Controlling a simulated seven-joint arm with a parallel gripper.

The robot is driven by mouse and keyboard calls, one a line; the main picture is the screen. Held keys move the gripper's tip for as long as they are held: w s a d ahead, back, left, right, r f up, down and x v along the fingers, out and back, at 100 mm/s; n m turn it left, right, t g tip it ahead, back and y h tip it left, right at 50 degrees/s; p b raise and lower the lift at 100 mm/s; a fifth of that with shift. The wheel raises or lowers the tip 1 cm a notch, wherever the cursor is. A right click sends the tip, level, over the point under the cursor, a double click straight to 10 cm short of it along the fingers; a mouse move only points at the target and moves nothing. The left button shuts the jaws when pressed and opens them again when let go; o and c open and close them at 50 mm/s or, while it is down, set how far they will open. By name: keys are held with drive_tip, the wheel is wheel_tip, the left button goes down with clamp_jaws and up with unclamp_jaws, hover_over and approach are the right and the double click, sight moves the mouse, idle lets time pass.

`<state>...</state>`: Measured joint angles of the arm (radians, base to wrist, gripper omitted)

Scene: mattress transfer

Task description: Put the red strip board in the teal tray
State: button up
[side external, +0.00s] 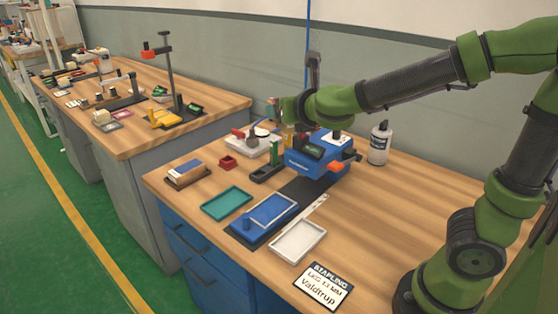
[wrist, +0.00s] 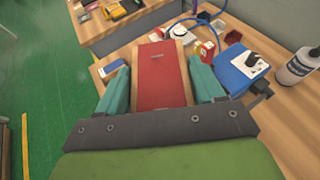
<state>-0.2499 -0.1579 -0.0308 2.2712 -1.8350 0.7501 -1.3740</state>
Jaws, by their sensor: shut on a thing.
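The red strip board (wrist: 161,78) fills the middle of the wrist view, a flat red face with tan edges and a small silver mark near its far end. My gripper (wrist: 161,82) is shut on it, with a teal finger on each side. In the side external view, my gripper (side external: 283,108) is raised above the back of the bench, near the blue machine; the board cannot be made out clearly there. The teal tray (side external: 226,216) lies empty on the bench, at the front left, lower and to the left of my gripper. I cannot see it in the wrist view.
The blue machine (side external: 318,158) stands below and right of my gripper, with a white bottle (side external: 380,145) beyond it. A blue tray (side external: 262,226) and white tray (side external: 297,258) lie right of the teal tray. A small red bin (side external: 228,163) and boxed item (side external: 186,171) lie behind it.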

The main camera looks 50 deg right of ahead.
drive_tip(key=shift+w+a+r+n+t+y, duration=0.25)
drive_tip(key=shift+a+r+n+y, duration=0.35)
drive_tip(key=shift+a+r, duration=0.2)
drive_tip(key=shift+w+a+r+n+t+y, duration=0.25)
drive_tip(key=shift+a+r+n+y, duration=0.3)
drive_tip(key=shift+a+r, duration=0.25)
drive_tip(key=shift+d, duration=0.15)
